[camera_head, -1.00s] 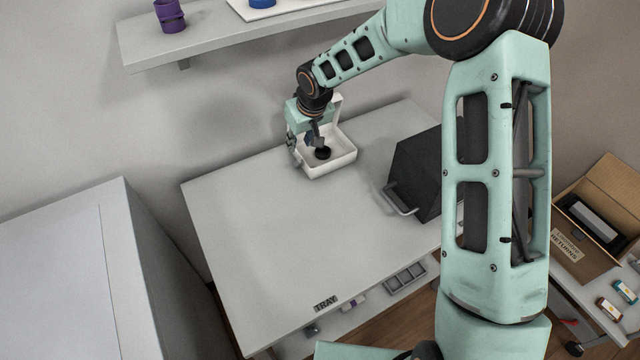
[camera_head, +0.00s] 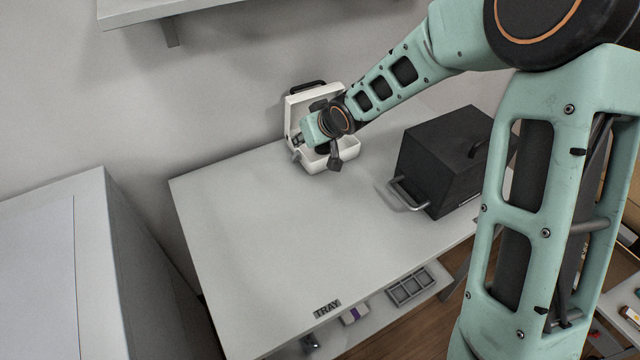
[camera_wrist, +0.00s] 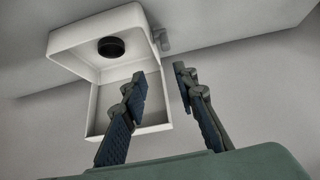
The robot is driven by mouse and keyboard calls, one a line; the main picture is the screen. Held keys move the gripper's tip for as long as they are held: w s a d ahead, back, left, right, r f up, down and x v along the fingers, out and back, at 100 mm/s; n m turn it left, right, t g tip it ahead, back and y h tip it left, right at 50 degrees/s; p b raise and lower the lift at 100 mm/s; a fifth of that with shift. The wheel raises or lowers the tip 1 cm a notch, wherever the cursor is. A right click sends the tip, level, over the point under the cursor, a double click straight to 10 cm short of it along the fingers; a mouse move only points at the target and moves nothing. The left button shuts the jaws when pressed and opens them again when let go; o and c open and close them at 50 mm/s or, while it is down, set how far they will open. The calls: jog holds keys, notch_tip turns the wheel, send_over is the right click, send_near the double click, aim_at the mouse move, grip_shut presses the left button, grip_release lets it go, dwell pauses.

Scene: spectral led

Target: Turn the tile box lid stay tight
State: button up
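The white tile box (camera_head: 345,160) stands at the back of the table with its lid (camera_head: 298,103) raised and a black handle on the lid's top edge. In the wrist view the box (camera_wrist: 75,50) appears tilted, with a round black piece (camera_wrist: 111,47) inside. A small grey fitting (camera_wrist: 162,38), perhaps the lid stay's knob, sits on the box's side, beyond my fingertips. My gripper (camera_wrist: 161,78) is open, with nothing between its fingers. In the head view my gripper (camera_head: 297,142) is at the box's left side, and my wrist hides part of the box and lid.
A black case (camera_head: 440,165) with a metal handle stands to the right on the table. The table's front and middle (camera_head: 290,235) are clear. A shelf (camera_head: 135,10) hangs on the wall above left. A white cabinet (camera_head: 60,260) stands at left.

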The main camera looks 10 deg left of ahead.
jog(key=s+d+f+t+y+b, duration=0.4)
jog(key=s+b, duration=0.4)
jog(key=b, duration=0.9)
jog(key=shift+d+t, duration=0.2)
jog(key=shift+t, duration=0.4)
